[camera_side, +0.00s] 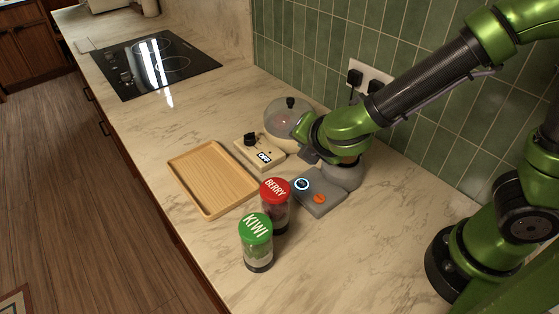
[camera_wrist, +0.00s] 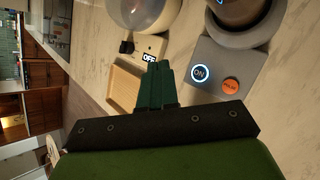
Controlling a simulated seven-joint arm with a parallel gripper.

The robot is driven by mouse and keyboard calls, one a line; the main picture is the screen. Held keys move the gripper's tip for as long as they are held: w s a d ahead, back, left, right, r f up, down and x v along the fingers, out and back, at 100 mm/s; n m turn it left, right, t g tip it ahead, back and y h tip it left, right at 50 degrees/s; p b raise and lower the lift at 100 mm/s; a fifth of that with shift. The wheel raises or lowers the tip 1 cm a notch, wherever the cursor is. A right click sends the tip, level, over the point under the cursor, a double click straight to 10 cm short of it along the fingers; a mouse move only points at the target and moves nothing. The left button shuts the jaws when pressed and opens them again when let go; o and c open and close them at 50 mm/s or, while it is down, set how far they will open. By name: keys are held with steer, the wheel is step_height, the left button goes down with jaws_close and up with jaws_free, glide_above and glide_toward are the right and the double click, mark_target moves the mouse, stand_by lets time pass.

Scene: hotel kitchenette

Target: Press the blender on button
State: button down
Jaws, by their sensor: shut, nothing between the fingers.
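The grey blender base (camera_side: 327,206) stands on the marble counter, with an ON button (camera_side: 302,184) ringed in blue-white light and an orange PULSE button (camera_side: 319,198). In the wrist view the ON button (camera_wrist: 200,73) is readable, with the PULSE button (camera_wrist: 230,86) to its right. The blender's round grey body (camera_side: 342,177) is partly hidden by my arm. My gripper (camera_wrist: 158,66) is shut and empty. In the wrist view its dark green fingertips are left of the ON button, with a gap in the picture. In the side view the fingers are mostly hidden at the wrist.
A cream appliance (camera_side: 270,152) with a black knob, an OFF label and a clear bowl (camera_side: 284,118) stands behind. A wooden tray (camera_side: 178,176) lies left. Red-lidded BERRY (camera_side: 275,190) and green-lidded KIWI (camera_side: 255,228) jars stand in front. The tiled wall (camera_side: 400,137) is close.

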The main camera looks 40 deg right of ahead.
mark_target(304, 186)
steer(key=shift+f, duration=4.4)
steer(key=shift+f, duration=0.4)
steer(key=shift+f, duration=0.35)
steer(key=shift+r, duration=0.8)
steer(key=shift+r, duration=2.5)
